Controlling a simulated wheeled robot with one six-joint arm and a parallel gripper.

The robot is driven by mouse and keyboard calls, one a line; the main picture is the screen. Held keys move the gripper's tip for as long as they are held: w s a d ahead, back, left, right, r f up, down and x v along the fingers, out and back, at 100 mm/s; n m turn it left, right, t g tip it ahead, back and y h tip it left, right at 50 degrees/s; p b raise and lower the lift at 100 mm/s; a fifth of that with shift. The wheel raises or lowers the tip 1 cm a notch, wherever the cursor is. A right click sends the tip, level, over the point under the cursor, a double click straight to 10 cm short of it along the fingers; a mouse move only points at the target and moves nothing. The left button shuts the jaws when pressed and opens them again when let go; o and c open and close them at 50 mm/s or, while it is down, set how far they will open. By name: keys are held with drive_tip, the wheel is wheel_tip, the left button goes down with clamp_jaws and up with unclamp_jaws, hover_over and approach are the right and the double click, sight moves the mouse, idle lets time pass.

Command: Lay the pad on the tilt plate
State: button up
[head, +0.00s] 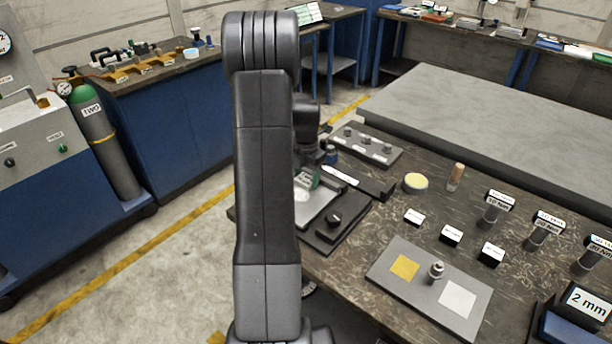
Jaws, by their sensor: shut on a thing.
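My gripper (306,170) is partly hidden behind my own arm, above the left end of the dark table. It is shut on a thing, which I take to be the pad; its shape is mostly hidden. A green patch shows at the jaws. Just below is a pale grey plate (319,208) on a dark base with a black knob, which looks like the tilt plate; my arm covers its left part. I cannot tell whether the held thing touches it. A yellow square (404,267) and a white square (458,298) lie on a grey board (424,307).
A metal post (436,271) stands between the squares. A round yellow-topped tin (416,183), a cork-coloured cylinder (456,177) and several labelled blocks and posts stand to the right. A grey block with knobs (366,147) lies behind. The table's middle has some bare room.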

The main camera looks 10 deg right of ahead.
sight(306, 179)
drive_tip(key=o, duration=1.4)
wheel_tip(306, 179, up, 12)
drive_tip(key=shift+r, duration=0.1)
